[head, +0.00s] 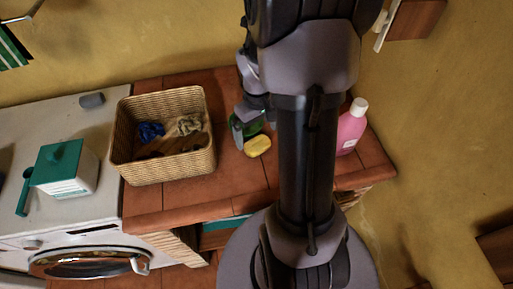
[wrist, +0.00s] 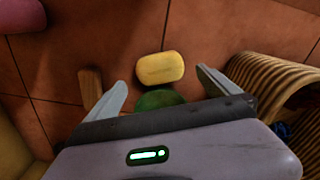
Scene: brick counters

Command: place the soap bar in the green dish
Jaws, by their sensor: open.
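The yellow soap bar (head: 258,146) lies on the terracotta-tiled counter, in front of the green dish (head: 251,128) in the head view. In the wrist view the soap bar (wrist: 160,68) is fully visible on the tile, with a narrow gap between it and the green dish (wrist: 160,99). The dish is partly hidden by my gripper's body. My gripper (wrist: 161,79) is open, with its fingers spread to either side of the dish and the near end of the soap. Nothing is held. In the head view my gripper (head: 252,130) is partly hidden by my arm.
A wicker basket (head: 165,174) with cloths stands left of the dish. A pink bottle (head: 352,128) stands at the right. A small wooden block (wrist: 90,87) lies beside the left finger in the wrist view. A washing machine with a green-lidded box (head: 67,172) is at far left.

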